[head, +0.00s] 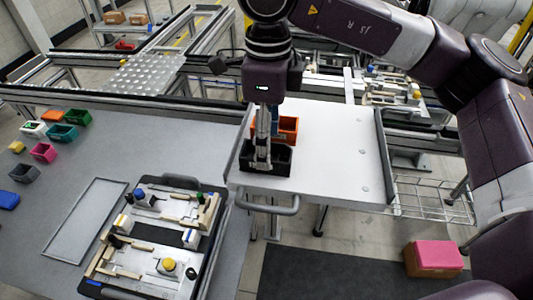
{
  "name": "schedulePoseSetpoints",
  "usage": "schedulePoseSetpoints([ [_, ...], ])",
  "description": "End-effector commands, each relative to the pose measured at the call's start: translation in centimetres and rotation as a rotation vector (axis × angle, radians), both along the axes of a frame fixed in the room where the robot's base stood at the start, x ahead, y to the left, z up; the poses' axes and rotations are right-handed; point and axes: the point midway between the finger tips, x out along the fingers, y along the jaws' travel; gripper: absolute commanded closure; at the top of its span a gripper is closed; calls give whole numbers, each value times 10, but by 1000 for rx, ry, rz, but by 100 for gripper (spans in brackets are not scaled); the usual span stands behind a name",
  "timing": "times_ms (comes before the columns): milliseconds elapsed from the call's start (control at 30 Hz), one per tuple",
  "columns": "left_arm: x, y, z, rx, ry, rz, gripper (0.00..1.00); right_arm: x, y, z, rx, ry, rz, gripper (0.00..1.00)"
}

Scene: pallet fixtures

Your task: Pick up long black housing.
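The long black housing (280,160) is an open-topped black box near the left edge of the white table plate (335,150). My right gripper (261,163) comes straight down from above. Its fingers are at the housing's front wall and cover part of it. The fingers are seen edge-on and look close together, so whether they are closed on the wall is not clear. The housing appears to rest on the plate. My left gripper is not in view.
An orange housing (289,128) stands right behind the black one. The plate's right side is clear. A pallet with fixtures (152,235) lies on the grey table at left. Several coloured housings, such as a pink one (43,153), stand at far left.

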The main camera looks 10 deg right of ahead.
Motion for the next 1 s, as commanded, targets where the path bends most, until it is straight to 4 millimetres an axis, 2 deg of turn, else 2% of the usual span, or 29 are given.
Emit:
schedulePoseSetpoints([
  [33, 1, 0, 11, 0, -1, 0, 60, 1, -1, -4, -2, 6, -1, 41],
  [67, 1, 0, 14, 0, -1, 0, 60, 2, -1, -8, -1, 5, -1, 41],
  [233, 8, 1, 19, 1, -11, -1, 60, 3, 0, -30, 1, 3, 0, 41],
  [500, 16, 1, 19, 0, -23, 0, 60, 3, 0, -35, 2, 1, 0, 41],
  [933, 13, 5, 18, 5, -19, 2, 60, 3, 0, -35, 2, 1, 0, 88],
  [1000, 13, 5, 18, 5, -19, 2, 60, 3, 0, -34, 3, 1, 0, 89],
])
